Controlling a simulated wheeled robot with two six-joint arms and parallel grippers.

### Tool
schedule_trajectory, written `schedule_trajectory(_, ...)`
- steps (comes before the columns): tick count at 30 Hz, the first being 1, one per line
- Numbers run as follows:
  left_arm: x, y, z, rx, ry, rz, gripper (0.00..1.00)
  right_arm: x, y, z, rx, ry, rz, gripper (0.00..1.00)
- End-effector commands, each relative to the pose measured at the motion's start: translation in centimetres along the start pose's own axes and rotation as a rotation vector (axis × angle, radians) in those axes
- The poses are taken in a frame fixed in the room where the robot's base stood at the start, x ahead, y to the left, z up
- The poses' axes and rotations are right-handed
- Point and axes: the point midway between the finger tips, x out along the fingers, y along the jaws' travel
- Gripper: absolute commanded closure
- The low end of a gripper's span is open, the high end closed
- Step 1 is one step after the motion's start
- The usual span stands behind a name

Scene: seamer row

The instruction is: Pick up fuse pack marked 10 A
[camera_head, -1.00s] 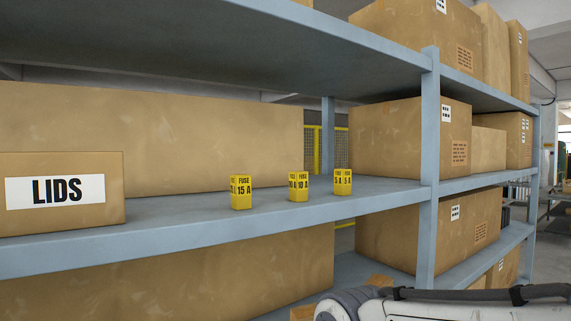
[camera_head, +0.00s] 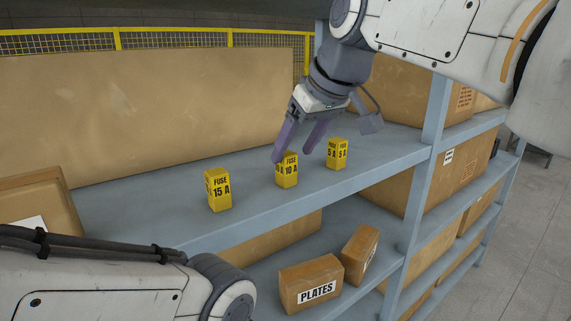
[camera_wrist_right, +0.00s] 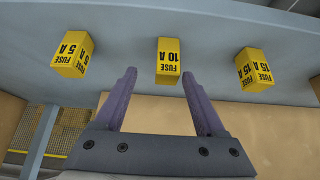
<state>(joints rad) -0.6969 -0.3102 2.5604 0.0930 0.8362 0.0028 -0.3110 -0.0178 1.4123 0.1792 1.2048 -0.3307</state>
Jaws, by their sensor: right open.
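The yellow fuse pack marked 10 A (camera_head: 288,174) stands upright on the grey-blue shelf (camera_head: 245,217), between two similar packs. My right gripper (camera_head: 291,157) is open and empty, reaching down over the shelf at this pack; one finger covers part of its top in the head view. In the right wrist view, the 10 A pack (camera_wrist_right: 168,61) sits just beyond the gap between the open fingertips (camera_wrist_right: 161,82), not held. My left gripper is not in view; part of my left arm shows at the lower left.
The 15 A pack (camera_head: 218,190) stands to the left and the 5 A pack (camera_head: 337,154) to the right, each with a gap. A large cardboard box (camera_head: 150,100) stands behind. A shelf post (camera_head: 434,115) rises at right. A PLATES box (camera_head: 311,284) is on the shelf below.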

Motion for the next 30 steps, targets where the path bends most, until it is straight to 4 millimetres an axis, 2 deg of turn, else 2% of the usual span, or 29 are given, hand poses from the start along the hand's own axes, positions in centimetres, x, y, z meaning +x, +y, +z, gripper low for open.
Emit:
schedule_trajectory(5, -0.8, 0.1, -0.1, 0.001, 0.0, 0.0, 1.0, 1.4, -0.5, -0.3, -0.003, -0.003, -0.003, 0.28)
schedule_trajectory(9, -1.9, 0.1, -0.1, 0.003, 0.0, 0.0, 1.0, 3.5, -1.1, -0.7, -0.004, -0.004, -0.003, 0.28)
schedule_trajectory(13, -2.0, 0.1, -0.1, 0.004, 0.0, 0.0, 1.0, 5.2, -1.0, -0.6, -0.003, -0.002, -0.002, 0.28)
schedule_trajectory(21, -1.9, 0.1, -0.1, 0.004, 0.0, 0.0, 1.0, 5.7, -1.0, -0.6, -0.004, 0.001, -0.002, 0.28)
schedule_trajectory(22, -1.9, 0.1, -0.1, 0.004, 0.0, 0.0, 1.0, 5.7, -1.0, -0.6, -0.004, 0.001, -0.002, 0.31)
schedule_trajectory(26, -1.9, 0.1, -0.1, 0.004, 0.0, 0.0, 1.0, 5.7, -1.0, -0.6, -0.004, 0.001, -0.002, 0.81)
schedule_trajectory(27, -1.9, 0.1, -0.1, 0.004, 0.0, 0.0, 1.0, 5.7, -1.0, -0.6, -0.004, 0.001, -0.002, 0.96)
schedule_trajectory(28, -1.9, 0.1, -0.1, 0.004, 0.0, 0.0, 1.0, 5.7, -1.0, -0.6, -0.004, 0.001, -0.002, 1.0)
schedule_trajectory(30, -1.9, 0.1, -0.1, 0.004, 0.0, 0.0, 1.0, 5.7, -1.0, -0.6, -0.004, 0.001, -0.002, 1.0)
